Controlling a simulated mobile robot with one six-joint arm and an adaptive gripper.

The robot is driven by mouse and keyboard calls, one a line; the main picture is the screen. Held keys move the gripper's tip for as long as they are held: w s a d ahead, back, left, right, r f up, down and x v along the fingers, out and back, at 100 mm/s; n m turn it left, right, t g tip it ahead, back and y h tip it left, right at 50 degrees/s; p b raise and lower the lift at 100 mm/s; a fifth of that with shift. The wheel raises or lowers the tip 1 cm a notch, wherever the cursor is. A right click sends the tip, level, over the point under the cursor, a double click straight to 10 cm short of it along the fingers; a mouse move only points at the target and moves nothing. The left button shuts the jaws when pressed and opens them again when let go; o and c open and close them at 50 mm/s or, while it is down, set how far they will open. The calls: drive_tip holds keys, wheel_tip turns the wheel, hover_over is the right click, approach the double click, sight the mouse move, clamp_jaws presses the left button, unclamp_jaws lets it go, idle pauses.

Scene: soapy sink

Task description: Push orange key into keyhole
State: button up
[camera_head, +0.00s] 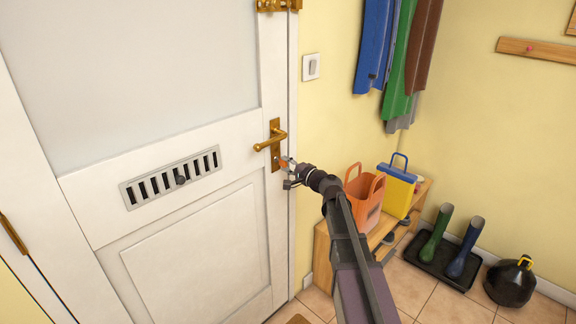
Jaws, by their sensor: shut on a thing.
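My gripper (287,172) is at the edge of the white door (190,240), right by the lower part of the brass lock plate (275,145) under the handle. It is shut on the small orange key (283,163), which shows as an orange spot at the fingertips. The key is at or very near the plate. The keyhole is hidden behind the gripper and key, and I cannot tell whether the key's tip is inside it.
The brass door handle (270,141) juts out just above my gripper. A wooden bench (322,250) with an orange bag (364,195) and a yellow bag (398,190) stands to the right. Boots (436,235) sit on a black tray (428,262). Coats (400,60) hang above.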

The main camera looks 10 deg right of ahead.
drive_tip(key=shift+w+a, duration=0.35)
drive_tip(key=shift+w, duration=0.15)
drive_tip(key=o, duration=0.9)
drive_tip(key=shift+o, duration=0.2)
drive_tip(key=shift+s+d, duration=0.15)
drive_tip(key=v, duration=0.9)
drive_tip(key=shift+s+r, duration=0.15)
drive_tip(key=shift+r, duration=0.05)
idle(0.3)
